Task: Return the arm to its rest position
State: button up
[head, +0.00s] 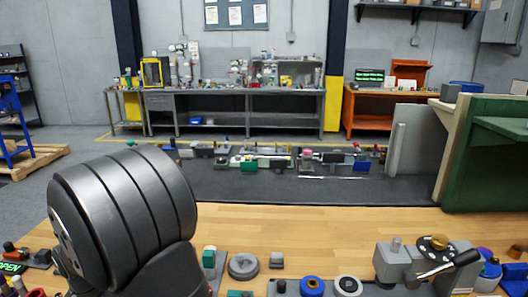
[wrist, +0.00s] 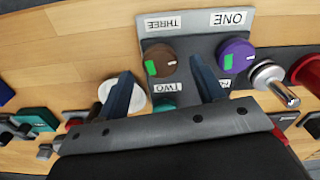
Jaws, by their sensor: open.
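My gripper (wrist: 160,68) shows in the wrist view with its two dark blue fingers spread apart and nothing between them that it holds. It is above a grey panel (wrist: 200,40) with labels ONE, TWO and THREE, upside down in this view. A brown knob with a green mark (wrist: 160,60) shows between the fingertips, and a purple knob with a green mark (wrist: 238,54) is right of the right finger. Contact with the panel cannot be told. In the head view a dark ribbed part of my arm fills the lower left; the gripper is out of that picture.
The wooden bench top (head: 300,230) is clear across its middle. Along its near edge are a grey block with a black handle (head: 395,262), a blue knob (head: 312,287) and a grey round part (head: 243,266). A metal lever (wrist: 275,80) stands right of the panel. A green board (head: 490,165) rises at right.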

notch_tip(320, 180, up, 15)
notch_tip(320, 180, down, 17)
jog(key=shift+f, duration=0.15)
jog(key=shift+n, duration=0.6)
jog(key=n, duration=0.4)
jog(key=shift+n, duration=0.4)
notch_tip(320, 180, up, 15)
